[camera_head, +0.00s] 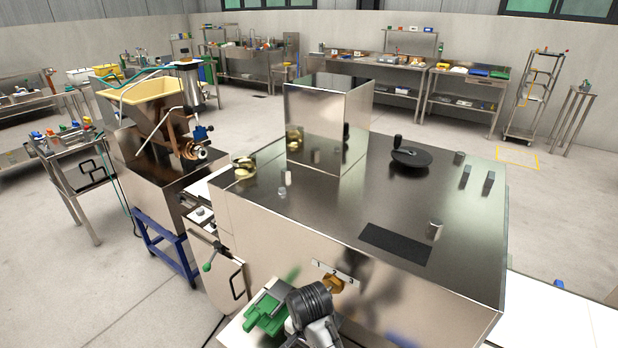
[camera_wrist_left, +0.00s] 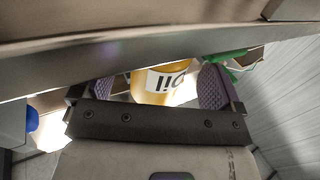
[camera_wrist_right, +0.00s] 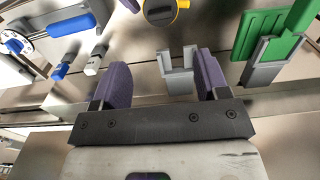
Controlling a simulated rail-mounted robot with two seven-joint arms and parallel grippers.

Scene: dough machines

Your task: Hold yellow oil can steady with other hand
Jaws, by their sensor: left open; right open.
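The yellow oil can (camera_wrist_left: 162,82), with a white label lettered in black, shows in the left wrist view. My left gripper (camera_wrist_left: 158,84) is open, with one purple-padded finger on each side of the can. Whether the pads touch it cannot be told. The can's top is cut off by a metal edge and its lower part is hidden behind the gripper. My right gripper (camera_wrist_right: 163,78) is open, and an empty grey bracket (camera_wrist_right: 178,75) shows beyond and between its fingers. I cannot make out the can in the head view.
A green object (camera_wrist_right: 272,35) sits in a grey holder to the right of my right gripper; a blue-handled part (camera_wrist_right: 72,26) is at left. A yellow-rimmed black round part (camera_wrist_right: 160,10) is above. The large steel machine (camera_head: 400,220) fills the head view's middle.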

